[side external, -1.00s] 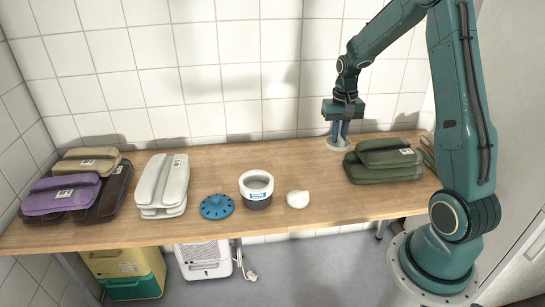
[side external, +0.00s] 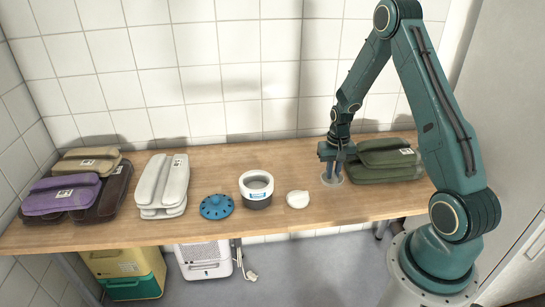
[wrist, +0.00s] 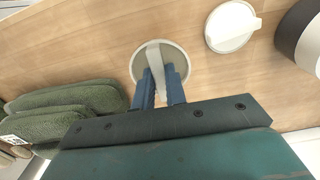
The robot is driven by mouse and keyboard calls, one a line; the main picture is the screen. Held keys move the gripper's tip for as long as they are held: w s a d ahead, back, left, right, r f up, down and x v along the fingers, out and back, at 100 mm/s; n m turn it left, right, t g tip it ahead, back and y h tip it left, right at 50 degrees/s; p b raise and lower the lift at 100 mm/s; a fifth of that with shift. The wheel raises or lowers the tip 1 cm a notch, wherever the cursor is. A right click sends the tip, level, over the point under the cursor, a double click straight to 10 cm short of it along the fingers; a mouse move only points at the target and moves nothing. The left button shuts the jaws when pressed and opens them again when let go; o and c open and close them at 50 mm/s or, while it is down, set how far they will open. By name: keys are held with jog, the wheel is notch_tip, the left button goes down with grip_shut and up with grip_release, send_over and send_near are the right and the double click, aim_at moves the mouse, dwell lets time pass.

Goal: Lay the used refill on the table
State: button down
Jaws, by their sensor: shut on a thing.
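The used refill (side external: 332,179) is a greyish round disc with a pale raised bar across it. My gripper (side external: 332,170) points down and is shut on that bar. In the wrist view the blue fingers (wrist: 160,83) sit on either side of the bar of the refill (wrist: 145,58). The disc is at or just above the table (side external: 290,160), left of the green folded stack; I cannot tell if it touches. A whiter disc with a ridge (side external: 298,199) lies on the table, and also shows in the wrist view (wrist: 231,28).
A white and dark grey round container (side external: 257,196) stands open left of the white disc. A blue lid with holes (side external: 216,207) lies beside it. Green folded fabric (side external: 385,168) is close right of my gripper. White (side external: 161,185) and purple (side external: 62,195) bundles lie left. The table's back middle is clear.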

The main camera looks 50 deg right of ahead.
aim_at(329, 194)
jog(key=shift+f, duration=1.15)
jog(key=shift+f, duration=0.1)
jog(key=shift+f, duration=1.8)
jog(key=shift+f, duration=0.15)
jog(key=c, duration=1.4)
grip_release()
jog(key=shift+c, duration=0.2)
notch_tip(329, 194, up, 12)
jog(key=shift+r, duration=0.15)
